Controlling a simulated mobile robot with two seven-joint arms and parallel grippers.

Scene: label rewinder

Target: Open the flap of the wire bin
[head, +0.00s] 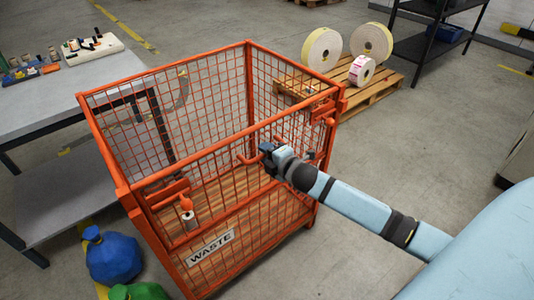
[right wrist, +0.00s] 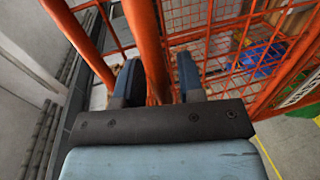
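The orange wire bin (head: 252,75) stands in the middle of the head view, with a WASTE plate (head: 210,248) low on its front. Its front mesh flap (head: 222,155) stands upright, in line with the front, under the top rail. An orange bar handle (head: 243,160) juts from the front. My right gripper (head: 268,149) is at this handle, in front of the mesh. In the right wrist view, its two fingers (right wrist: 160,80) are apart, with an orange bar (right wrist: 147,45) between them. A gap shows between the bar and the right finger. My left gripper is not in view.
A grey table (head: 50,95) with small items stands left of the bin. A blue bag (head: 112,258) and a green bag (head: 138,291) lie at its front left. A pallet (head: 375,95) with label rolls is behind right. Floor at the front right is clear.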

